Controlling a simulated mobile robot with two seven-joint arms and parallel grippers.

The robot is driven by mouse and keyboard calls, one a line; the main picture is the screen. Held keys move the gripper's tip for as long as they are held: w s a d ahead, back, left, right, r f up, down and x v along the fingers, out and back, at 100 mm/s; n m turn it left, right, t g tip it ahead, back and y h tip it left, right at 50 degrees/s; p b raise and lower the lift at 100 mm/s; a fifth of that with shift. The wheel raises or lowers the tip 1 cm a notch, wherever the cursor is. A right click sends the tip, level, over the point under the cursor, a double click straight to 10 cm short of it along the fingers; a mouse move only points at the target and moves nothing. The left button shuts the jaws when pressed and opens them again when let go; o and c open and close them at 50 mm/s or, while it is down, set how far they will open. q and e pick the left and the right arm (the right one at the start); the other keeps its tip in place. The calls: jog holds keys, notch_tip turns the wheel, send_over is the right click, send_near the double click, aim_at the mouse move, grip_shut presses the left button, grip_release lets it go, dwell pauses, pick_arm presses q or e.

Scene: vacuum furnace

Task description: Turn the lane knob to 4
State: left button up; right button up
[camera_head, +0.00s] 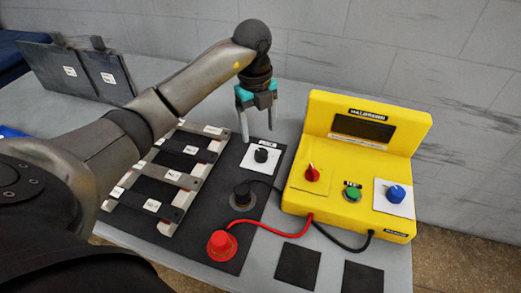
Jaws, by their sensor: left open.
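The likely lane knob is a small black knob (261,155) on a white square plate, on the black mat left of the yellow box; its label and numbers are too small to read. My left gripper (258,132) is open and points down above and slightly behind this knob, apart from it. Its fingers look empty. A red knob (312,173) and a blue knob (396,194) sit on the yellow box (420,122). My right gripper is not in view.
A rack of dark and grey strips (172,175) lies left of the knob. A red plug (221,243) and a black plug (242,194) stand on the mat with cables to the box. Two black squares (298,265) lie in front. Dark panels (70,72) stand at the back left.

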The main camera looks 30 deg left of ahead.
aim_at(261, 152)
pick_arm(q)
jog(key=f, duration=0.4)
jog(key=f+b, duration=0.1)
jog(key=f, duration=0.3)
jog(key=shift+w+d+f, duration=0.1)
jog(key=shift+w, duration=0.1)
grip_shut()
